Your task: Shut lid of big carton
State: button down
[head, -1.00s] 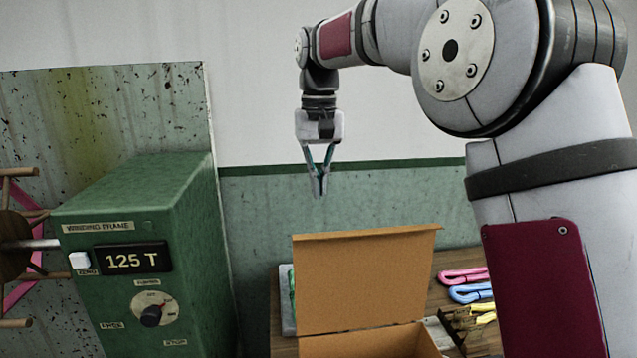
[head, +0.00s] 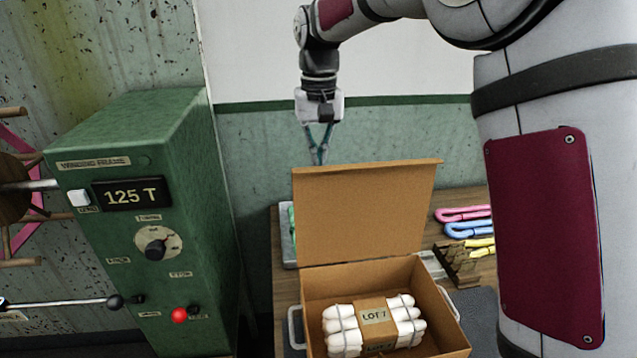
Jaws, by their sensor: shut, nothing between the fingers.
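The big carton (head: 440,309) is a brown cardboard box on the wooden table. Its lid (head: 365,214) stands up at the back, raised well open. Inside lies a bundle of white rolls (head: 343,331) with a paper band marked "LOT 7". My gripper (head: 319,160) is shut and empty, pointing down. In the picture it shows just above the lid's top edge, towards the left. The lid hides no clear part of the fingertips, and I cannot tell their exact distance from it.
A green winding frame cabinet (head: 185,155) with a knob and red button stands at the left. Pink (head: 463,213), blue (head: 468,230) and yellow (head: 481,246) looped bundles lie on the table (head: 283,308) at the right, near a brown rack (head: 456,268).

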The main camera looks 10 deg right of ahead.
aim_at(319, 183)
jog(key=shift+f, duration=2.95)
jog(key=shift+s, duration=0.15)
jog(key=shift+s+r+p, duration=0.15)
jog(key=shift+s+p, duration=2.05)
jog(key=shift+s, duration=1.05)
jog(key=s+f+p, duration=0.5)
jog(key=s+f, duration=0.4)
jog(key=s, duration=0.5)
jog(key=shift+s+p, duration=0.4)
notch_tip(319, 183, up, 10)
